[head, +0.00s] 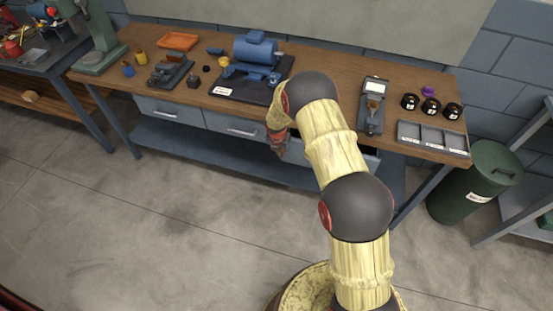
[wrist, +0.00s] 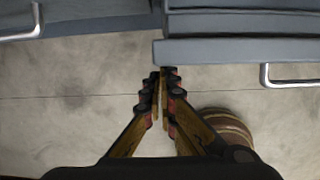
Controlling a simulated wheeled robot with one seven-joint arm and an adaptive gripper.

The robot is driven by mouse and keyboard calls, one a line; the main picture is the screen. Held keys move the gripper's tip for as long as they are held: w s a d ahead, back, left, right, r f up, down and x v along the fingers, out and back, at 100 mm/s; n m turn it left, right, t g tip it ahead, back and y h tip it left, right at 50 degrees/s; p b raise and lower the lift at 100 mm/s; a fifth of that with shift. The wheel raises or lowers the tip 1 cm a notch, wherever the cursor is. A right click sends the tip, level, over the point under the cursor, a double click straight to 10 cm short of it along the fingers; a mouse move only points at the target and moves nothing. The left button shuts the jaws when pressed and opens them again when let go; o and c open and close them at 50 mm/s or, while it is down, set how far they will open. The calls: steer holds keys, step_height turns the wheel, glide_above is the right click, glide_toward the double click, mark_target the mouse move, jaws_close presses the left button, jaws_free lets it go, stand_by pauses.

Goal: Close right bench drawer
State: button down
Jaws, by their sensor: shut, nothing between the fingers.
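The right bench drawer (head: 300,151) is under the worktop, mostly hidden behind my arm in the head view. In the wrist view its grey front (wrist: 215,52) stands out past the neighbouring drawer, so it is partly open. Its handle (wrist: 290,80) shows at the right. My gripper (head: 281,149) is in front of the bench near the left end of this drawer. In the wrist view my gripper (wrist: 163,73) is shut and empty, its tips close to the front's left corner. I cannot tell whether they touch it.
The middle drawer (head: 235,124) and left drawer (head: 170,109) look closed. The wooden bench top (head: 330,75) holds a blue motor (head: 256,50) and a grey divided tray (head: 433,138). A green bin (head: 475,180) stands at the right. The floor in front is clear.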

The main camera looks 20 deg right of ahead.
steer(key=w+d+p, duration=0.1)
steer(key=w+d, duration=0.3)
steer(key=w, duration=0.2)
steer(key=shift+w+d, duration=0.3)
steer(key=shift+w, duration=0.05)
steer(key=shift+w+r, duration=0.1)
